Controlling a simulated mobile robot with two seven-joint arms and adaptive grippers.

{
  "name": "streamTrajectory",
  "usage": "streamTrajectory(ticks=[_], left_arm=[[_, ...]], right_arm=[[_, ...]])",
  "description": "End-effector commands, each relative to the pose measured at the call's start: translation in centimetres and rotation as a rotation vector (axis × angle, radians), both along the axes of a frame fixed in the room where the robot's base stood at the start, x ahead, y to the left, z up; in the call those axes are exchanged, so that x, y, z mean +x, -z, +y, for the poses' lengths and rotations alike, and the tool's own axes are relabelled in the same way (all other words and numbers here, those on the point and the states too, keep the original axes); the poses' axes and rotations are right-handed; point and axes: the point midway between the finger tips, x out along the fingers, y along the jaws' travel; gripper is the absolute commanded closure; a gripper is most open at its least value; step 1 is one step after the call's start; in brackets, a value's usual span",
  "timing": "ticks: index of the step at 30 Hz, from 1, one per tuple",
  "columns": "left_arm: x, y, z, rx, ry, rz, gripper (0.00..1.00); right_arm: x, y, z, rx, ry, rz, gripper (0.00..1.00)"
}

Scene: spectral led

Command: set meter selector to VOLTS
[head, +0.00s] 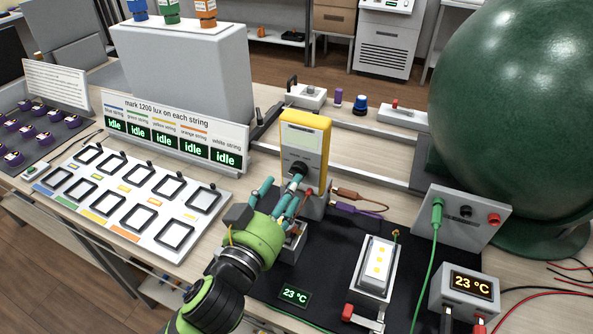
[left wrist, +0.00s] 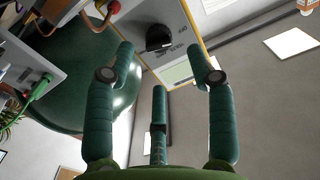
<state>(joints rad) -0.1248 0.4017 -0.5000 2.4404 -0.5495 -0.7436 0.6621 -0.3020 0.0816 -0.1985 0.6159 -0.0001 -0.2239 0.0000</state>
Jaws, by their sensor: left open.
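The yellow-edged meter (head: 304,140) stands upright on a grey base in the head view, its screen above a dark round selector (head: 299,168). In the left wrist view the meter's grey face (left wrist: 180,27) is ahead, with the black selector knob (left wrist: 158,38) between my fingers' directions. My left gripper (head: 281,190) has its three teal fingers spread just in front of the selector and holds nothing. I cannot tell whether a fingertip touches the knob. My right gripper is in neither view.
A panel of several square frames (head: 145,205) lies left of my arm, with a sign and idle displays behind it. A large green sphere (head: 520,90) is at the right. A lit lamp block (head: 376,262) and a temperature box (head: 467,292) stand nearer, with cables around.

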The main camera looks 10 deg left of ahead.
Motion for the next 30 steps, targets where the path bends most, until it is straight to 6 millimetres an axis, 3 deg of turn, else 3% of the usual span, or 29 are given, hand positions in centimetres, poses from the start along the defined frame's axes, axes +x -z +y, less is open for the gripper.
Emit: streamTrajectory(ticks=[5,10,15,19,20,23,24,30], left_arm=[[2.8,-0.2,-0.5,0.001,-0.001,0.0,0.45],[4.3,-0.1,-0.8,0.0,-0.001,0.001,0.45],[4.6,0.0,-0.9,-0.001,-0.001,0.002,0.45],[4.6,0.0,-0.9,-0.001,-0.001,0.002,0.45],[4.6,0.0,-0.9,-0.001,-0.001,0.002,0.53],[4.6,0.0,-0.9,-0.001,-0.001,0.002,0.93],[4.6,0.0,-0.9,-0.001,-0.001,0.002,1.0],[4.6,-0.1,-0.9,0.002,-0.001,-0.001,1.0]], right_arm=[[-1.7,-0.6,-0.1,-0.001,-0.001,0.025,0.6],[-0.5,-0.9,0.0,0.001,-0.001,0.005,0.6],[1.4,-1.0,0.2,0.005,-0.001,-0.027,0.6],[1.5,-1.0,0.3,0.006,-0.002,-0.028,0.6],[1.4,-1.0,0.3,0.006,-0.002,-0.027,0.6],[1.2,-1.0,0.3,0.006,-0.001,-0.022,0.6],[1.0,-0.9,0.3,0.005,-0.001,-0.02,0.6],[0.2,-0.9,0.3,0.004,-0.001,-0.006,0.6]])
